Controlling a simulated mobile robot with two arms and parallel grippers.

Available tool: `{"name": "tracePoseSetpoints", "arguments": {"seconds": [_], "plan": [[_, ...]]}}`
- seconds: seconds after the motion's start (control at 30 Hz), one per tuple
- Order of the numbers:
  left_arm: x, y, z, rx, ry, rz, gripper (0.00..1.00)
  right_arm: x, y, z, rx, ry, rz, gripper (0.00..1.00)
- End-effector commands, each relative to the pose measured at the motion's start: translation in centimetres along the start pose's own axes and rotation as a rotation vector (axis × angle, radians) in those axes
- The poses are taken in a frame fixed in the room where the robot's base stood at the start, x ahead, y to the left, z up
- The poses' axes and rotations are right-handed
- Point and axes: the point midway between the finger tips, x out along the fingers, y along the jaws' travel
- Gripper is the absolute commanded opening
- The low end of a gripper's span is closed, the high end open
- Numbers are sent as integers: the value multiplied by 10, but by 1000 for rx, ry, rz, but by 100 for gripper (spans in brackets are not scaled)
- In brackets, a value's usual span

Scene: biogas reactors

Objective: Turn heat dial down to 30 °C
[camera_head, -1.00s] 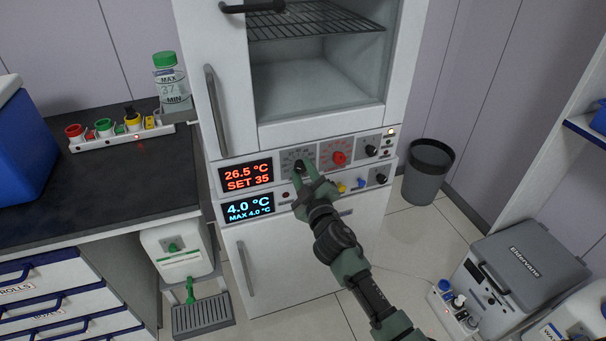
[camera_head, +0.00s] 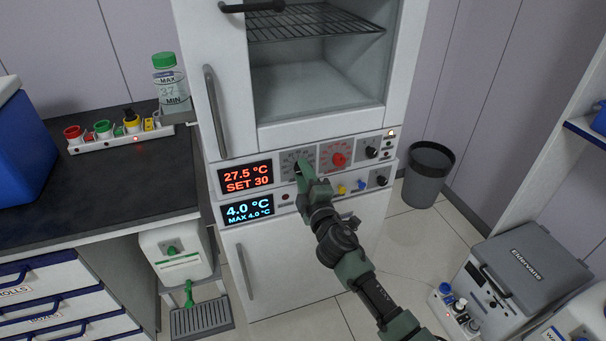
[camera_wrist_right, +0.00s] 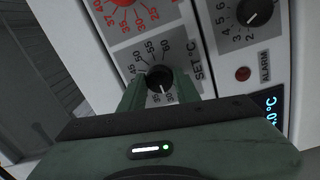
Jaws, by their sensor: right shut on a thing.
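The heat dial (camera_wrist_right: 159,79) is a black knob on a grey plate marked SET °C, with numbers around it, in the right wrist view. My right gripper (camera_head: 303,170) is shut on this dial on the cabinet's upper control panel; its fingers (camera_wrist_right: 158,95) sit on both sides of the knob. The gripper hides most of the dial in the head view. The red display (camera_head: 246,177) left of the dial reads 27.5 °C and SET 30. My left gripper is not in view.
A red dial (camera_head: 339,159) and a black knob (camera_head: 371,152) sit right of the gripper. Below is a blue display (camera_head: 248,210) reading 4.0 °C. A grey bin (camera_head: 428,174) stands right of the cabinet. A dark worktop (camera_head: 110,190) lies to the left.

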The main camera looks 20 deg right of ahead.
Motion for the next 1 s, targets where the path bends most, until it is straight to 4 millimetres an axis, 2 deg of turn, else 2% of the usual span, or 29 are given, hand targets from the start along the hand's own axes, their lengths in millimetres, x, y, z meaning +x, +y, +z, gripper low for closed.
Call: {"name": "tracePoseSetpoints", "arguments": {"seconds": [0.37,0.4,0.47,0.5,0.83,1.0], "plan": [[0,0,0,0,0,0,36,0,-1,0,-4,1,-2,0],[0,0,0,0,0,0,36,0,-1,0,-4,1,-2,35],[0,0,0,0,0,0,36,0,-1,0,-4,1,-2,51],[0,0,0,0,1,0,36,0,-1,0,-4,1,-2,54],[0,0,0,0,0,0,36,-3,-1,0,-3,1,-1,54],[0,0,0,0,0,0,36,-26,-2,0,-3,1,-2,54]]}}
